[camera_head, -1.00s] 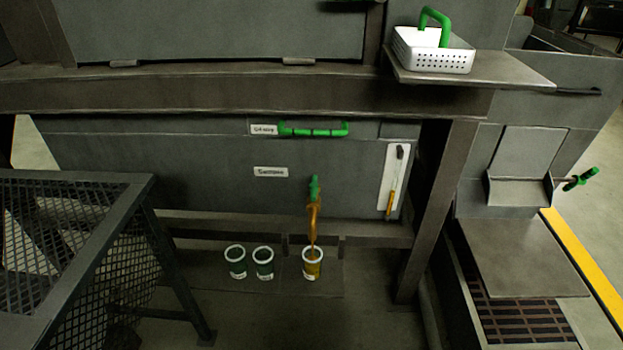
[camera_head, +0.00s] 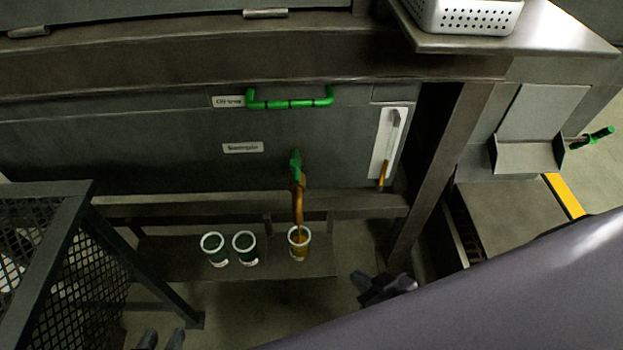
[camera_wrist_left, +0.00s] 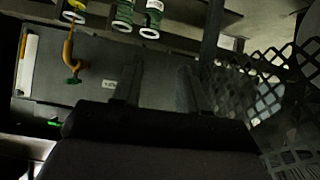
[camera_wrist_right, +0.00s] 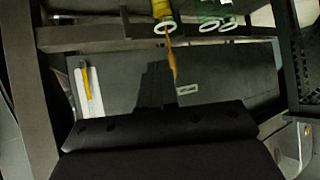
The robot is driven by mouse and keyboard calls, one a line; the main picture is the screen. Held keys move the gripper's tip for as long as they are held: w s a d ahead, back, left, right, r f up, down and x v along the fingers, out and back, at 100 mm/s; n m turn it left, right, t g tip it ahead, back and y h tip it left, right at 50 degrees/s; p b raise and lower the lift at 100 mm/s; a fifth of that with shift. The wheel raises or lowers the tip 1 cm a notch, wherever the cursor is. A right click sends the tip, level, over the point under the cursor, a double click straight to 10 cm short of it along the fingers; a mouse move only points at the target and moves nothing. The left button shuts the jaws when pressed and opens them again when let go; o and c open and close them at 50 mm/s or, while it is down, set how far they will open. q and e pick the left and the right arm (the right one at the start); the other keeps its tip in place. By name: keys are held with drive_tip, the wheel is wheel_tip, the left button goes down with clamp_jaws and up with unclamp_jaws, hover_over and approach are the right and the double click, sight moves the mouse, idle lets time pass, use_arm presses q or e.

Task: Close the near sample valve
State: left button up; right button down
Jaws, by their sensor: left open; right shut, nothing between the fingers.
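The sample valve, a brown curved spout (camera_head: 298,195) with a green handle (camera_head: 296,165), projects from the grey tank front. A brown stream runs from it into a yellowish cup (camera_head: 299,244). The spout (camera_wrist_left: 68,50) and green handle (camera_wrist_left: 74,81) also show in the left wrist view. My right gripper (camera_head: 386,286) is shut and empty, right of and nearer than the cup. In the right wrist view its fingers (camera_wrist_right: 157,72) partly overlap the valve, hiding the handle. My left gripper (camera_head: 162,341) is open and empty at the bottom edge; its parted fingers (camera_wrist_left: 160,76) show in the left wrist view.
Two green cups (camera_head: 214,249) (camera_head: 245,248) stand left of the yellowish cup on a low shelf. A mesh-sided frame (camera_head: 45,255) stands at left. A green rail handle (camera_head: 290,103) is above the valve. A steel post (camera_head: 440,175) stands right of the sight gauge (camera_head: 388,143).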

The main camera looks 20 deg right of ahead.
sight(296, 169)
use_arm(q)
drive_tip(key=shift+o, duration=1.4)
drive_tip(key=shift+s+f, duration=0.1)
drive_tip(key=shift+s, duration=0.05)
drive_tip(key=w+d+b, duration=0.1)
drive_tip(key=b, duration=0.1)
drive_tip(key=w+d+r+t+h+b, duration=0.1)
drive_tip(key=d+b, duration=0.1)
drive_tip(key=shift+m, duration=0.4)
use_arm(e)
drive_tip(key=w+d+r+m+t+y, duration=0.3)
drive_tip(key=w+r+m, duration=0.5)
drive_tip(key=w+m, duration=0.3)
drive_tip(key=d+m+y, duration=0.1)
drive_tip(key=d, duration=0.1)
drive_tip(key=shift+w+d+r+m+t+y, duration=0.25)
drive_tip(key=shift+w+d+m+t+y, duration=0.05)
drive_tip(key=shift+t+y, duration=0.1)
drive_tip(key=shift+w, duration=0.15)
